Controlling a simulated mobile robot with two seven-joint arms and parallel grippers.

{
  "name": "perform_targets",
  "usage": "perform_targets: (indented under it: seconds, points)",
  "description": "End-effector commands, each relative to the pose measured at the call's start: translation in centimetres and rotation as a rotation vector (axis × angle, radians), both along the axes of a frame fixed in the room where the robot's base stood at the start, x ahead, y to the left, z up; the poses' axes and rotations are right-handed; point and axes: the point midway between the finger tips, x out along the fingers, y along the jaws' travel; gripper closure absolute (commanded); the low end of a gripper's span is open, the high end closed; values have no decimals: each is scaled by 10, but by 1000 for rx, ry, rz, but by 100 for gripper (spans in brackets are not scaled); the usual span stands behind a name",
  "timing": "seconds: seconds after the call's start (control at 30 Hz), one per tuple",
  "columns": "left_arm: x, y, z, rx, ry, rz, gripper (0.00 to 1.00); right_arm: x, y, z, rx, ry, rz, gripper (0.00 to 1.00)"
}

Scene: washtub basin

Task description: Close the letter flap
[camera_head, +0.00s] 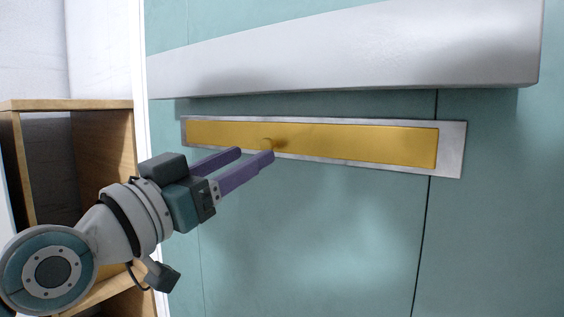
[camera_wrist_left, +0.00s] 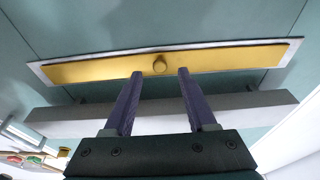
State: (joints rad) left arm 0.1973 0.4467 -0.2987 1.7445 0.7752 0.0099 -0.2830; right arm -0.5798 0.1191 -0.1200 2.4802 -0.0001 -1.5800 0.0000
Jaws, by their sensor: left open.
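The letter flap (camera_head: 350,143) is a long golden panel in a silver frame on a teal door. My right gripper is not in view.
A thick light-grey bar (camera_head: 350,48) juts out above the flap in the head view. It also shows in the left wrist view (camera_wrist_left: 240,103). A wooden shelf unit (camera_head: 100,105) stands at the left. The door (camera_head: 310,230) below the flap is clear.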

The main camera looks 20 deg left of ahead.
Motion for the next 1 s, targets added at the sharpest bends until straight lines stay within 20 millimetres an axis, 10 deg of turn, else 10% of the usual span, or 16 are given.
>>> perform_targets:
  seconds: [0.3, 0.77, 1.0]
  points:
    - [-46, 17, -11, 2, 2, 0, 43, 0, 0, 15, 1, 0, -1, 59]
    - [-54, 19, -11, 0, 1, -1, 43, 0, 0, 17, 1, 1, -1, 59]
    - [-66, -5, 25, 53, 138, -47, 43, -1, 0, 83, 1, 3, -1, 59]
